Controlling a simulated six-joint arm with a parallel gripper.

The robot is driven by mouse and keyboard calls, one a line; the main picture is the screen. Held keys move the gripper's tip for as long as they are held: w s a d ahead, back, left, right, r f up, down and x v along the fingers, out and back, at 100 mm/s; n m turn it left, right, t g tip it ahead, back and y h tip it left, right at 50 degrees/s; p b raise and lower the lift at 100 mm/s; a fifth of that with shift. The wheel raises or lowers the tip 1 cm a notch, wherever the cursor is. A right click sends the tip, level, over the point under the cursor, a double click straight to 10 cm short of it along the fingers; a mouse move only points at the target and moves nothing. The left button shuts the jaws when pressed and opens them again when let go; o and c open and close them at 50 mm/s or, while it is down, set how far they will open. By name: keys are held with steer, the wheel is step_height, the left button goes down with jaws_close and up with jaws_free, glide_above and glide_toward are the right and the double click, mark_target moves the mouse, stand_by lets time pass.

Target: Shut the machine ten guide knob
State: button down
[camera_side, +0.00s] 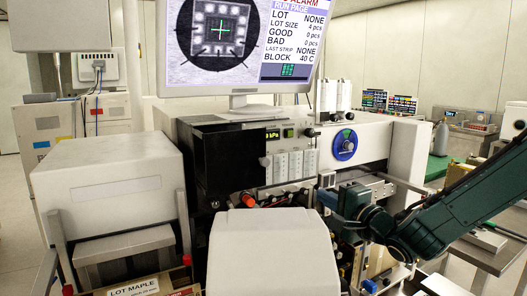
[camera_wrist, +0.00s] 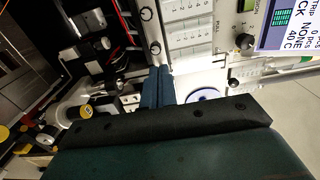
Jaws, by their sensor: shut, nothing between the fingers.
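In the wrist view part of a blue-rimmed disc (camera_wrist: 207,95) shows, the rest hidden behind my gripper's dark body. My gripper (camera_side: 323,198) is below and slightly left of the dial in the side view, apart from it. Its teal fingers (camera_wrist: 157,86) are together and empty, pointing at the machine front.
A small black knob (camera_side: 310,132) sits left of the dial. A red-capped part (camera_side: 248,199) and metal workings lie left of my gripper. A white rounded cover (camera_side: 265,250) stands in front. The monitor (camera_side: 235,45) is above, and a grey box (camera_side: 115,190) is at left.

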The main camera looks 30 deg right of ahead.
steer(key=shift+s, duration=1.4)
steer(key=s+d+n+g+h, duration=0.3)
steer(key=s+d+n+g, duration=0.25)
steer(key=s+d, duration=0.4)
steer(key=s+a+f+n+g+y, duration=0.1)
steer(key=s+n+g, duration=0.6)
steer(key=s, duration=1.4)
steer(key=a+n+y, duration=0.1)
steer(key=n+y, duration=0.1)
steer(key=n, duration=0.3)
steer(key=shift+s+a+f, duration=0.15)
steer(key=shift+a, duration=0.05)
steer(key=c, duration=2.1)
jaws_free()
steer(key=shift+n, duration=0.25)
